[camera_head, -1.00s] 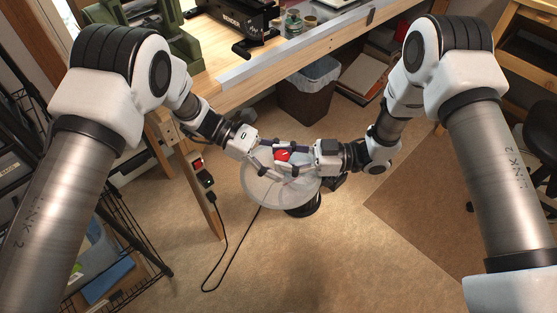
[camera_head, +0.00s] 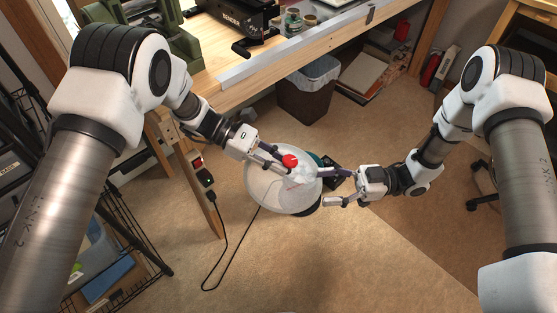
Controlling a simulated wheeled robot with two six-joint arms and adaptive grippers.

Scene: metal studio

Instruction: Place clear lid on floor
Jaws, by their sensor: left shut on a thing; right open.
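The clear lid (camera_head: 266,193) is a round translucent disc with a red knob (camera_head: 290,160) at its upper middle. It is in the centre of the head view, above the floor. My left gripper (camera_head: 281,164) is shut on the lid near the red knob. My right gripper (camera_head: 335,187) is open and empty, just right of the lid, with its fingers pointing left toward the rim. A dark object lies partly hidden behind and under the lid.
The carpeted floor (camera_head: 300,265) is clear in front. A wooden workbench (camera_head: 290,57) stands behind, with a brown bin (camera_head: 308,95) beneath it. A black cable (camera_head: 222,262) runs over the floor at left. A wire rack (camera_head: 130,240) stands at far left.

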